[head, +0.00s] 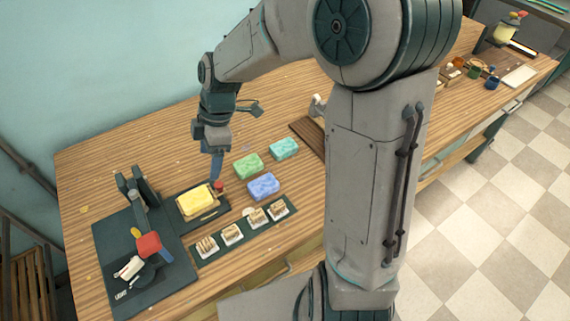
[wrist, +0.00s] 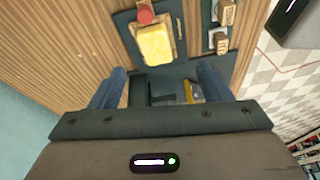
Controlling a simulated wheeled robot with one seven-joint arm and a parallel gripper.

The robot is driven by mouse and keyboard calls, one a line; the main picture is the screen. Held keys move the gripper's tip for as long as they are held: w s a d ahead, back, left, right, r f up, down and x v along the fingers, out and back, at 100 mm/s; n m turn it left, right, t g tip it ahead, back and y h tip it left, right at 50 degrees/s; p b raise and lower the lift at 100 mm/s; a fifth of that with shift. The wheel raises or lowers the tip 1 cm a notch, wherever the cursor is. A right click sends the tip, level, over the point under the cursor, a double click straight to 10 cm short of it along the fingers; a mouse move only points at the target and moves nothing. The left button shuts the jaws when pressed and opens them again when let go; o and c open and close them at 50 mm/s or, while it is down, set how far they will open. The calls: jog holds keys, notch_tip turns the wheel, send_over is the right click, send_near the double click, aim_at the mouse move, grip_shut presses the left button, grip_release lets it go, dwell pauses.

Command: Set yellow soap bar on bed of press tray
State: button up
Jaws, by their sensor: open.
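The yellow soap bar (head: 195,202) lies flat on the bed of the dark press tray (head: 212,214). In the wrist view the soap bar (wrist: 156,45) sits inside the tray (wrist: 124,24), below a red knob (wrist: 146,15). The same red knob (head: 218,187) shows at the tray's back right in the head view. My gripper (head: 217,172) points down just behind the tray, apart from the soap. Its two blue fingers (wrist: 160,85) are spread with nothing between them. The soap's underside is hidden.
The dark press (head: 136,212) with a red-ended lever (head: 149,245) stands left of the tray. Green (head: 248,166), teal (head: 284,148) and blue (head: 263,186) bars lie to the right. A strip (head: 202,258) with several stamp blocks lies in front.

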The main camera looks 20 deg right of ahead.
jog(key=s+d+r+m+t+h, duration=0.1)
jog(key=s+d+r+m+t, duration=0.1)
jog(key=s+d+m, duration=0.5)
jog(key=s+d+r+m+t+h, duration=0.1)
jog(key=s+d+r+m+h, duration=0.1)
jog(key=s+d+r+m, duration=0.3)
jog(key=s+d+m, duration=0.3)
jog(key=m, duration=0.4)
jog(key=shift+s+d+t+h, duration=0.2)
jog(key=shift+t+h, duration=0.1)
jog(key=shift+t, duration=0.1)
